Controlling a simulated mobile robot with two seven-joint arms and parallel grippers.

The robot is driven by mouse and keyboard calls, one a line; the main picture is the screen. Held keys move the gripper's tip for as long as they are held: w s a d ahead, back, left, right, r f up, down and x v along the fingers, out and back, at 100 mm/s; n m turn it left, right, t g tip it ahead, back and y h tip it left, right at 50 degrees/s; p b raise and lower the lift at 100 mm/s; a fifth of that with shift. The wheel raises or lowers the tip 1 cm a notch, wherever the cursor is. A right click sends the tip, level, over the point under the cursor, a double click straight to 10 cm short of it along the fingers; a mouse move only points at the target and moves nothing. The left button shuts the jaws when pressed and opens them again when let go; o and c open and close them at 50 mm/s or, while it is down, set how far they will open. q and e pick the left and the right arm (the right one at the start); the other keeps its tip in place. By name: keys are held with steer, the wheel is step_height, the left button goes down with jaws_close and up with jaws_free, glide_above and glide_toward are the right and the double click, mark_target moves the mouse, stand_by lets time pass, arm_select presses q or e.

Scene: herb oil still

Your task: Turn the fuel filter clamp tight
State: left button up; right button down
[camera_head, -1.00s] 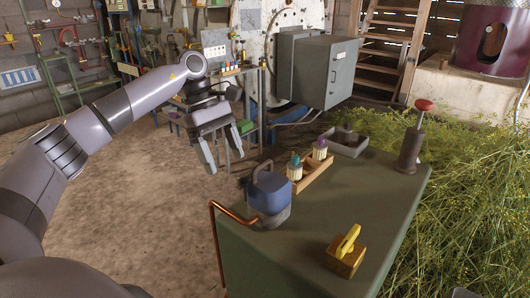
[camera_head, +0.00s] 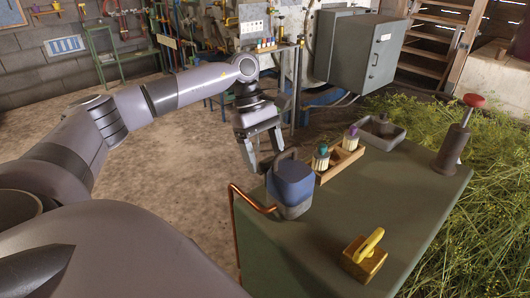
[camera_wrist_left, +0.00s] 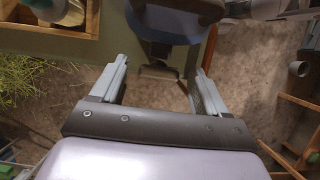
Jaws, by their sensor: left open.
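A blue, rounded unit with a dark top (camera_head: 292,182) stands at the near left edge of the green-grey bench top, where a copper pipe (camera_head: 236,228) bends up to it. It looks like the fuel filter, but I cannot clearly make out its clamp. My left gripper (camera_head: 264,160) points down, open and empty, just behind and left of this unit's top. In the left wrist view both fingers are spread with nothing between them, and the blue unit (camera_wrist_left: 165,30) is beyond the fingertips. My right gripper is not in view.
A yellow block with a yellow lever (camera_head: 363,259) sits at the bench front. A wooden tray (camera_head: 342,162) with small bottles, a grey tray (camera_head: 383,134) and a red-topped pump (camera_head: 455,140) stand farther back. The middle of the bench (camera_head: 380,205) is clear.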

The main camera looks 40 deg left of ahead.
arm_select(q)
steer(key=c, duration=1.1)
steer(key=shift+o, duration=0.2)
